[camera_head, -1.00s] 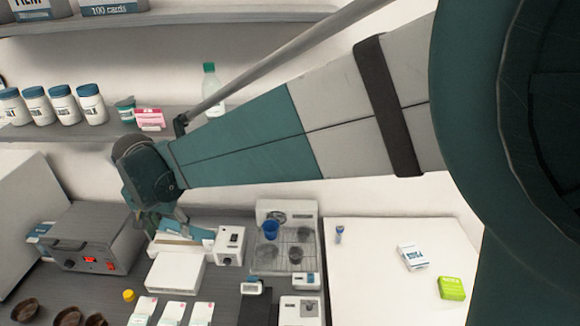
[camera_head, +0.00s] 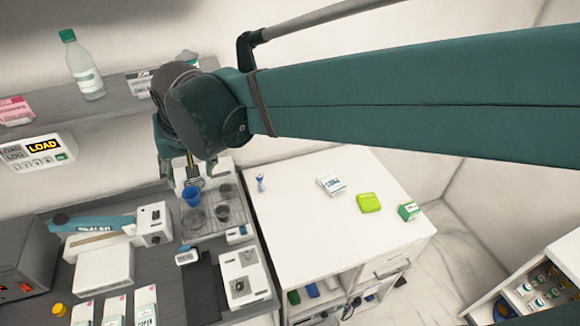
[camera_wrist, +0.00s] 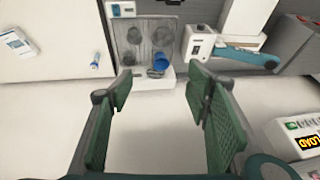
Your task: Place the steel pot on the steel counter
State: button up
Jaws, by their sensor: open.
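My gripper (camera_head: 188,170) hangs above the back of a pale tray-like unit (camera_head: 205,232), its green-padded fingers spread and empty in the wrist view (camera_wrist: 158,95). A small round metallic thing (camera_wrist: 155,73), possibly the steel pot, sits at that unit's back edge beside a blue cup (camera_wrist: 160,62). It lies beyond the fingertips, roughly between them in the picture. In the head view I cannot make it out; my gripper covers that area. The blue cup (camera_head: 191,196) shows just below my gripper. The dark grey counter (camera_head: 165,280) runs under the devices; I cannot tell if it is steel.
Dark round dishes (camera_head: 222,212) sit on the unit. A sealer (camera_head: 100,232) stands to its left. A white cabinet top (camera_head: 300,220) at right holds small boxes and has free room. A shelf (camera_head: 110,105) with a bottle (camera_head: 82,65) is behind my gripper.

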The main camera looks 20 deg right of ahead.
jog(key=s+d+f+t, duration=0.1)
jog(key=s+d, duration=0.6)
jog(key=d, duration=0.6)
jog(key=s+d+f+t+h, duration=0.1)
jog(key=s+d+f, duration=0.1)
jog(key=s+d, duration=0.5)
jog(key=d, duration=0.6)
jog(key=shift+d+f+t+h, duration=0.15)
jog(key=shift+d+t+h, duration=0.15)
jog(key=shift+t, duration=0.1)
